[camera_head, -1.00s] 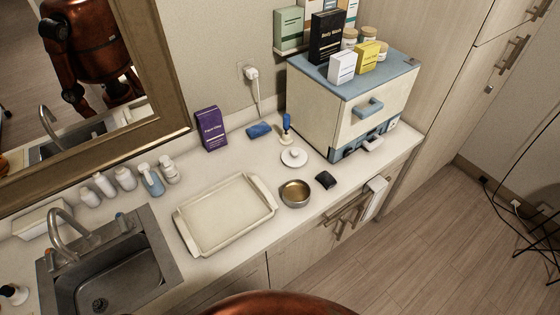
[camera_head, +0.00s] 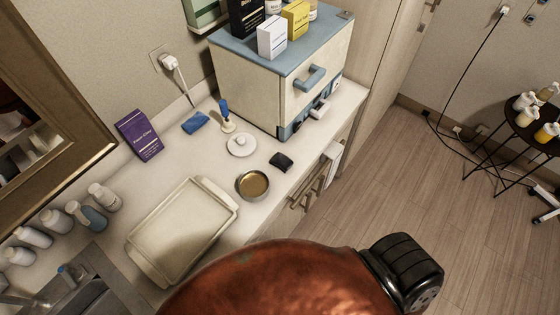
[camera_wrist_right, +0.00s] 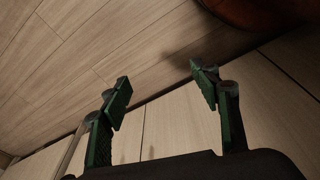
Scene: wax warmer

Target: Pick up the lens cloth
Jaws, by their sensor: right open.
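A small folded blue cloth (camera_head: 195,123) lies at the back of the counter, next to a purple box (camera_head: 139,135). A small dark, soft-looking item (camera_head: 281,161) lies nearer the front edge, right of a metal bowl (camera_head: 252,185). I cannot tell for sure which of these two is the lens cloth. My right gripper (camera_wrist_right: 160,84) shows only in the right wrist view. Its green fingers are spread apart with nothing between them, in front of wooden cabinet fronts and floor. My left gripper is in neither view.
A cream warmer cabinet (camera_head: 282,75) with boxes on top stands at the back right. A tray (camera_head: 183,228), a white lidded dish (camera_head: 241,145) and a blue-handled brush (camera_head: 225,114) stand on the counter (camera_head: 180,163). A white towel (camera_head: 331,160) hangs at the front. Bottles stand at left.

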